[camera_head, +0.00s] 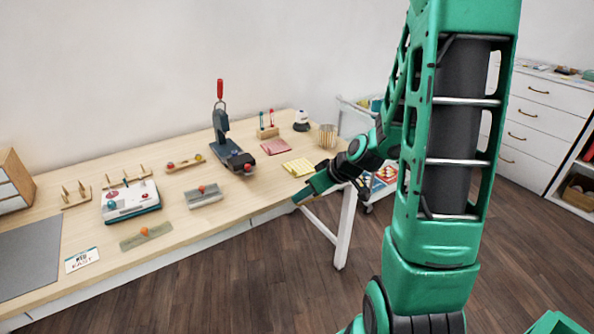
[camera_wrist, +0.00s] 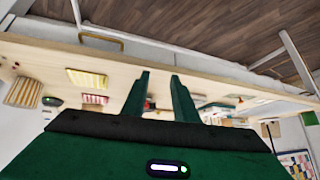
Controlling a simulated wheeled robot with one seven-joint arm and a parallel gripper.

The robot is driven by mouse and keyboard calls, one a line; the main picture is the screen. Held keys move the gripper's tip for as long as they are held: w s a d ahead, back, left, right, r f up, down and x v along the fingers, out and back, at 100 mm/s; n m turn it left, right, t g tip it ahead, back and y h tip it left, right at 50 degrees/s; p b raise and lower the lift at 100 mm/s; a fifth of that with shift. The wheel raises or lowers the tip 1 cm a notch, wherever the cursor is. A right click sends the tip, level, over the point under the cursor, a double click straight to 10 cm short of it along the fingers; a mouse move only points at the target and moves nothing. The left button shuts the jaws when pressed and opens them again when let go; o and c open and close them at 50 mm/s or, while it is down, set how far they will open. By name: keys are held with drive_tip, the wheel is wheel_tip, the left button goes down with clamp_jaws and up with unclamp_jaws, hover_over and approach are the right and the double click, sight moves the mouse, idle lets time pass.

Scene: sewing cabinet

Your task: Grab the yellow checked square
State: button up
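The yellow checked square (camera_head: 298,167) lies flat on the wooden table near its front right edge. In the wrist view the yellow square (camera_wrist: 87,78) shows to the left of my fingers. My gripper (camera_head: 303,197) is out past the table's front edge in the head view, a little in front of the square and apart from it. In the wrist view the two green fingers of my gripper (camera_wrist: 160,78) stand apart with a gap between them and nothing held.
A red checked square (camera_head: 275,146) lies behind the yellow one. A striped cup (camera_head: 327,136) stands to the right, with a press with a red handle (camera_head: 222,125) at the back. The wooden table (camera_head: 250,190) has bare room left of the yellow square.

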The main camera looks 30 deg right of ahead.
drive_tip(key=w+d+f+t, duration=0.2)
drive_tip(key=w+d+t, duration=0.15)
drive_tip(key=w, duration=0.35)
drive_tip(key=m+t+h, duration=0.3)
approach(295, 171)
drive_tip(key=x, duration=0.8)
drive_tip(key=shift+w+f, duration=0.1)
drive_tip(key=shift+w, duration=0.2)
drive_tip(key=shift+g, duration=0.25)
drive_tip(key=shift+c, duration=0.4)
clamp_jaws()
